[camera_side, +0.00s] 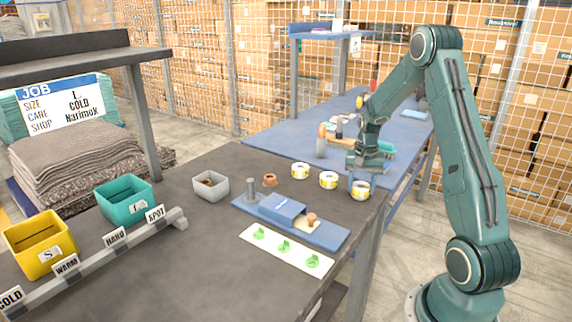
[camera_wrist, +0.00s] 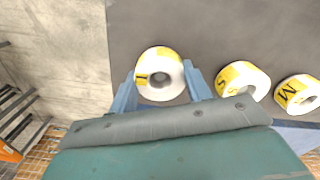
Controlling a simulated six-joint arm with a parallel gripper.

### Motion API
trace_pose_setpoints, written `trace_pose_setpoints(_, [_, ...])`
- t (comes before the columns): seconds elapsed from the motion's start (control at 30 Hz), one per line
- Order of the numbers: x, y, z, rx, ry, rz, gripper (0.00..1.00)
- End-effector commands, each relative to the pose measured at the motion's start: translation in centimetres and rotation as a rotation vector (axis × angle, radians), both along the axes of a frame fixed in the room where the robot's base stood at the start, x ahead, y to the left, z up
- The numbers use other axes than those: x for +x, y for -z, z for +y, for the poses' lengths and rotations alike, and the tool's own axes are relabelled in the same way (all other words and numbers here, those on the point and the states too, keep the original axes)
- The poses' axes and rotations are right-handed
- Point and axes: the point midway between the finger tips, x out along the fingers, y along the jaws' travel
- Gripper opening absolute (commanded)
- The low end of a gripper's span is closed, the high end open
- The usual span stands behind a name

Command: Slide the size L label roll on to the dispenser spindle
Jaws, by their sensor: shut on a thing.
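The held label roll (camera_side: 360,191) is white with a yellow band and stands at the right end of a row of rolls. My gripper (camera_side: 362,181) is over it from above, with its blue fingers on both sides, shut on it. In the wrist view this roll (camera_wrist: 160,74) sits between the fingertips; its dark mark looks like an L, but is only partly readable. The S roll (camera_wrist: 243,80) and M roll (camera_wrist: 297,94) are to its right there. The dispenser (camera_side: 283,208) is blue, with a grey upright spindle (camera_side: 251,190) at its left end, bare.
A job sign (camera_side: 62,103) reads size L, care COLD. A grey bin (camera_side: 211,186), a small brown pot (camera_side: 270,180) and a white card with green marks (camera_side: 286,251) are near the dispenser. Teal (camera_side: 124,200) and yellow (camera_side: 40,240) bins stand left. The table edge is close to the held roll.

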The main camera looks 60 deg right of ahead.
Motion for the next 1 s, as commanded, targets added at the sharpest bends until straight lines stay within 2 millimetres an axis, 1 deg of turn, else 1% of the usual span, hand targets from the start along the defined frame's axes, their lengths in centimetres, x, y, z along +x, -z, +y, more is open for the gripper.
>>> trace_pose_setpoints(0.17, [0.1, -1.4, -0.1, -0.003, 0.0, -0.003, 0.25])
trace_pose_setpoints(0.37, [0.1, -4.3, -0.1, -0.005, 0.0, -0.004, 0.25])
trace_pose_setpoints(0.57, [0.1, -8.4, -0.1, -0.004, 0.0, -0.005, 0.25])
trace_pose_setpoints(0.8, [0.1, -13.7, -0.1, -0.004, 0.0, -0.005, 0.25])
trace_pose_setpoints(1.0, [0.0, -17.1, 0.0, -0.003, 0.0, -0.003, 0.25])
